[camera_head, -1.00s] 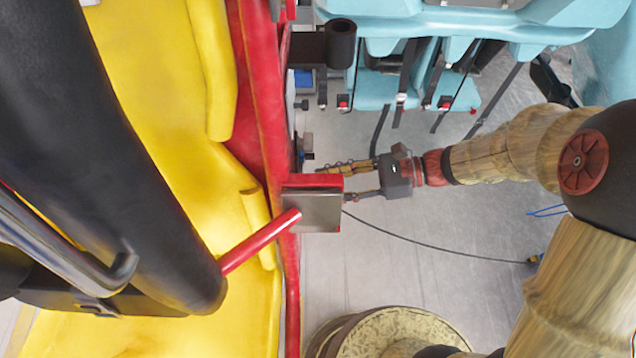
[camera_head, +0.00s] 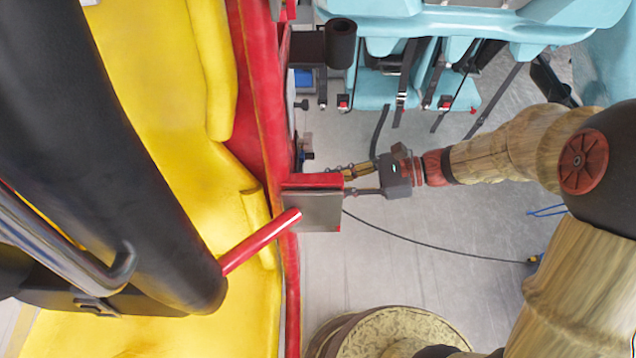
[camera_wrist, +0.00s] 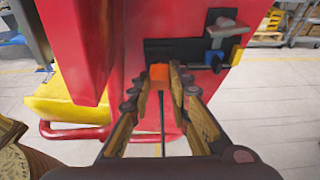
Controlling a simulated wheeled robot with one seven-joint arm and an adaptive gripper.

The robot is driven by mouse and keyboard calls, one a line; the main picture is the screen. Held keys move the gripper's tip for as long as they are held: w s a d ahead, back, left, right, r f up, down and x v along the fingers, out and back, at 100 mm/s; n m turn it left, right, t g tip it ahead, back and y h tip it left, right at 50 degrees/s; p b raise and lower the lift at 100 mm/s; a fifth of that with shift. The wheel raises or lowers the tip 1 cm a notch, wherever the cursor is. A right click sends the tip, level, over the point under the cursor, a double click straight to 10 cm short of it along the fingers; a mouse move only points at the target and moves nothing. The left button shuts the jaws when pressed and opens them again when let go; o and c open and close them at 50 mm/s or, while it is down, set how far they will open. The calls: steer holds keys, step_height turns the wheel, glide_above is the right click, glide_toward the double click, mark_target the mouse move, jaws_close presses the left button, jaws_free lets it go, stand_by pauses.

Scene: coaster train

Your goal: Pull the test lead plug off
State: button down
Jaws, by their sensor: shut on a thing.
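The test lead plug (camera_wrist: 158,72) is an orange block against a black plate on the red train car's end, seen in the wrist view. My gripper (camera_wrist: 161,82) has its two fingers on either side of the plug and is shut on it. A thin dark lead (camera_wrist: 162,120) hangs down from the plug between the fingers. In the head view my gripper (camera_head: 357,182) reaches left toward the red car (camera_head: 268,125); its fingertips and the plug are hidden behind a grey bracket. The lead (camera_head: 430,243) runs right across the floor.
A black mounting plate (camera_wrist: 170,50) with a grey latch (camera_wrist: 222,30) and a blue-yellow part (camera_wrist: 236,56) sits right of the plug. A red-edged grey bracket (camera_head: 315,212) juts from the car. Turquoise seats (camera_head: 372,90) stand at the top. Pale floor lies below my gripper.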

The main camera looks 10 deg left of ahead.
steer(key=shift+d, duration=0.1)
stand_by(0.4)
steer(key=shift+w+d+p, duration=0.2)
steer(key=shift+d+p, duration=0.05)
steer(key=shift+d, duration=0.55)
steer(key=shift+w+d+p, duration=0.15)
steer(key=shift+d+p, duration=0.15)
steer(key=shift+d, duration=0.45)
steer(key=shift+w+d+p, duration=0.2)
steer(key=shift+d+p, duration=0.05)
steer(key=shift+d, duration=0.55)
